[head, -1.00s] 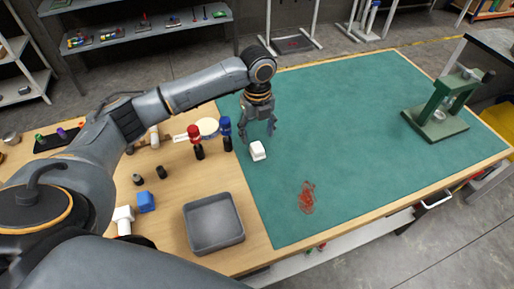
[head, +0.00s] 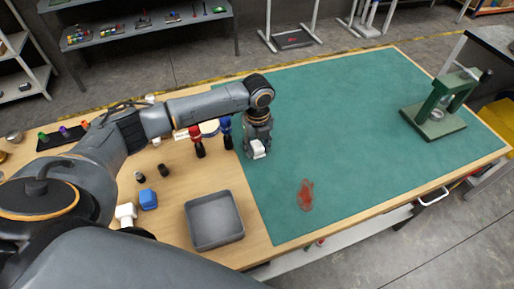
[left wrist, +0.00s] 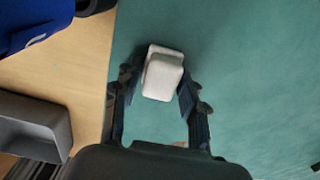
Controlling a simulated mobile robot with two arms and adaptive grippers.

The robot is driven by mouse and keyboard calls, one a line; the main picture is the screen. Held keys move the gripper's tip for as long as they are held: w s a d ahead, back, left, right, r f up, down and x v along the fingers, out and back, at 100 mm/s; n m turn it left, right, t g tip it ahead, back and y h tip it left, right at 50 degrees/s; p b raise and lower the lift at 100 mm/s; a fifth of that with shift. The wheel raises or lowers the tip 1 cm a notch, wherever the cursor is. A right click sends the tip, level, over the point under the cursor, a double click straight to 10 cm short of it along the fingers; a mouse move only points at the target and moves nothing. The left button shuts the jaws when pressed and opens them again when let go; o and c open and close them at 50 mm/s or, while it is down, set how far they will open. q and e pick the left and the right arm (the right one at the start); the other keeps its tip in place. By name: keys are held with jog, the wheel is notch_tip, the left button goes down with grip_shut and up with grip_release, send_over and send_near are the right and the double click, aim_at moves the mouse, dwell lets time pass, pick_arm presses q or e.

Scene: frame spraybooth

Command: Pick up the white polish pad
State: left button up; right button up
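The white polish pad (head: 258,149) is a small white block on the green mat near its left edge. In the left wrist view the pad (left wrist: 163,73) sits between my left gripper's two fingers. My left gripper (head: 257,151) is down at the mat around the pad. Its fingers (left wrist: 160,90) are spread, one on each side of the pad; whether they touch it I cannot tell. The pad appears to rest on the mat. My right gripper is not in view.
Red (head: 196,142) and blue (head: 227,132) bottles stand just left of my left gripper. A grey tray (head: 240,236) lies on the wood in front. A green press (head: 437,112) stands at the far right.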

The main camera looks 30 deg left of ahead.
aim_at(258, 145)
pick_arm(q)
jog(key=c, duration=0.6)
jog(key=shift+o, duration=0.2)
jog(key=shift+r, duration=0.45)
notch_tip(258, 145, up, 2)
jog(key=shift+w+r, duration=0.1)
jog(key=shift+r, duration=0.1)
jog(key=d+r+b, duration=0.2)
jog(key=d+r, duration=0.3)
jog(key=d, duration=0.2)
jog(key=s+d+r+b, duration=0.1)
jog(key=d+r, duration=0.3)
jog(key=d, duration=0.3)
jog(key=shift+s+r+b, duration=0.15)
jog(key=shift+r+b, duration=0.2)
jog(key=shift+b, duration=0.05)
